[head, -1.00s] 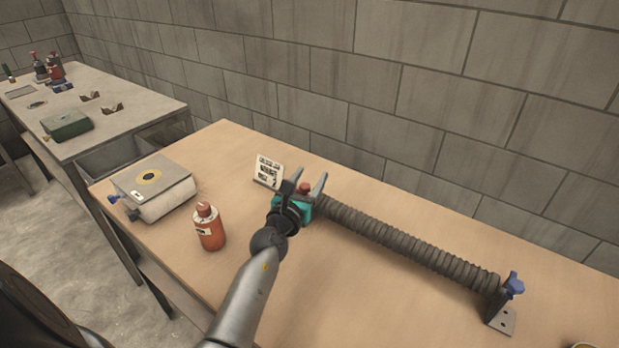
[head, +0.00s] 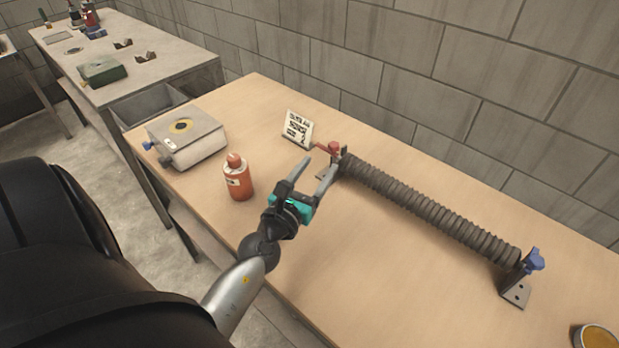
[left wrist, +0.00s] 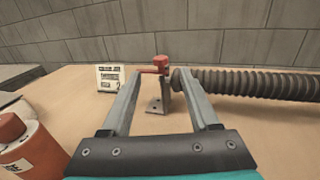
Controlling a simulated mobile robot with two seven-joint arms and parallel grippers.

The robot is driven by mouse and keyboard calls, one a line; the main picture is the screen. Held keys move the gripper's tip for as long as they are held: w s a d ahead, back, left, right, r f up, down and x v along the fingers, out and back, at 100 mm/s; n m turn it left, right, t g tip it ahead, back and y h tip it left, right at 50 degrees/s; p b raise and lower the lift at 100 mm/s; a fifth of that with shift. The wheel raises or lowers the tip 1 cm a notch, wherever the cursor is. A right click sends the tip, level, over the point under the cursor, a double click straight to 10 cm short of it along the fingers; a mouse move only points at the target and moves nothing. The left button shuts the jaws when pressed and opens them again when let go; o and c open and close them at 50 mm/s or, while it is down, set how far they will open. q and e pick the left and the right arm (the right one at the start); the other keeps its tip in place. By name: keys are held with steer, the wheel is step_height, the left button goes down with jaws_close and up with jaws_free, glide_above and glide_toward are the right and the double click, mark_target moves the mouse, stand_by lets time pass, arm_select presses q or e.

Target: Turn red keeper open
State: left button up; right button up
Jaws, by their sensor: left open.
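The red keeper (head: 329,149) sits on a metal bracket at the left end of the ribbed grey tube (head: 430,207). In the left wrist view the red keeper (left wrist: 159,66) shows between my fingers, beyond their tips, with a red arm pointing left and the bracket (left wrist: 158,103) below it. My left gripper (head: 314,167) is open and empty, in front of the keeper and apart from it. Its fingers point toward the keeper. A blue keeper (head: 534,260) stands on a bracket at the tube's right end. My right gripper is in neither view.
A white printed card (head: 297,129) stands just left of the red keeper. An orange bottle (head: 238,178) stands left of my gripper, and a grey-white box (head: 188,140) is farther left. A round container (head: 595,337) is at the lower right. The table front is clear.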

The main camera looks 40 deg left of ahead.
arm_select(q)
steer(key=shift+s+d, duration=0.15)
steer(key=shift+s, duration=0.6)
steer(key=shift+s+d, duration=0.15)
steer(key=shift+s, duration=0.55)
